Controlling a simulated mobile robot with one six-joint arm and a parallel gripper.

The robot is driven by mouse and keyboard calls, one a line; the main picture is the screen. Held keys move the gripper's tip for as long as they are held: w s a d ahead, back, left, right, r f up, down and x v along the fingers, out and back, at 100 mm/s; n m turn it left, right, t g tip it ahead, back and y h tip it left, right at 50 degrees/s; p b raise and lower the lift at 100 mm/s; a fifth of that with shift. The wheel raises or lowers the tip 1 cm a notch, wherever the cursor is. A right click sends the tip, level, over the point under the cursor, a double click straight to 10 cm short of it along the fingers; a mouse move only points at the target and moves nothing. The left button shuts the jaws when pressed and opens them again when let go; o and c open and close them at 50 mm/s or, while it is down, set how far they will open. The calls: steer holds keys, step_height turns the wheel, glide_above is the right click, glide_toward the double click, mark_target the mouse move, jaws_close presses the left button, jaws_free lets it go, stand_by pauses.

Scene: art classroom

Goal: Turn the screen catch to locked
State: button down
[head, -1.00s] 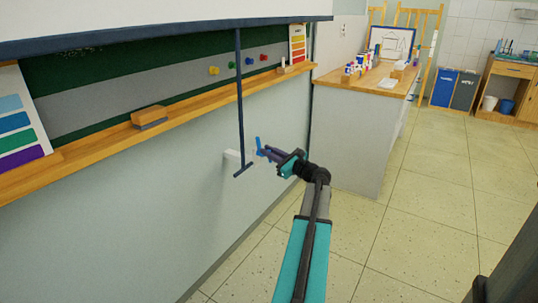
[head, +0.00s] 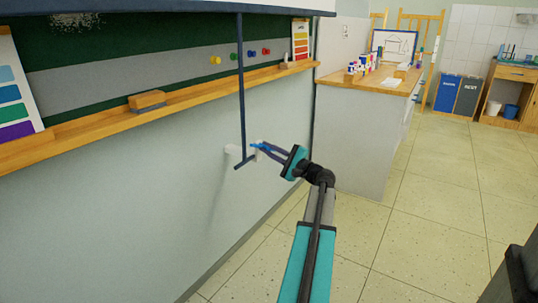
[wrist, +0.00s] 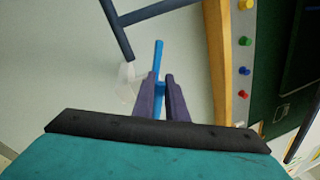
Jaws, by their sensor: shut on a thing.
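The screen catch is a small blue lever (head: 256,146) low on the wall beside the screen's dark pull bar (head: 241,110). In the wrist view the blue lever (wrist: 158,55) stands up between my fingers and sticks out past their tips. My gripper (head: 264,149) is shut on it, and the wrist view shows my gripper (wrist: 160,82) with a dark finger on each side. A pale mount (wrist: 127,85) lies just left of the fingers. I see no readable locked mark.
The pull bar's crosspiece (head: 244,162) hangs very near the catch, on its left. A wooden ledge (head: 200,94) with an eraser (head: 147,100) runs along the board above. A wood-topped counter (head: 362,150) stands to the right. The floor (head: 430,210) there is clear.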

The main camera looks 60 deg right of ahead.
steer(key=n+b, duration=0.1)
steer(key=n, duration=0.1)
steer(key=f+n+y+b, duration=0.1)
steer(key=n, duration=0.1)
steer(key=shift+d+f+n+b, duration=0.1)
steer(key=shift+f+n+b, duration=0.1)
steer(key=shift+n+b, duration=0.2)
steer(key=shift+n, duration=0.7)
steer(key=shift+r, duration=0.1)
steer(key=c, duration=1.8)
jaws_free()
steer(key=shift+o, duration=0.2)
steer(key=shift+y, duration=0.4)
steer(key=shift+s, duration=0.1)
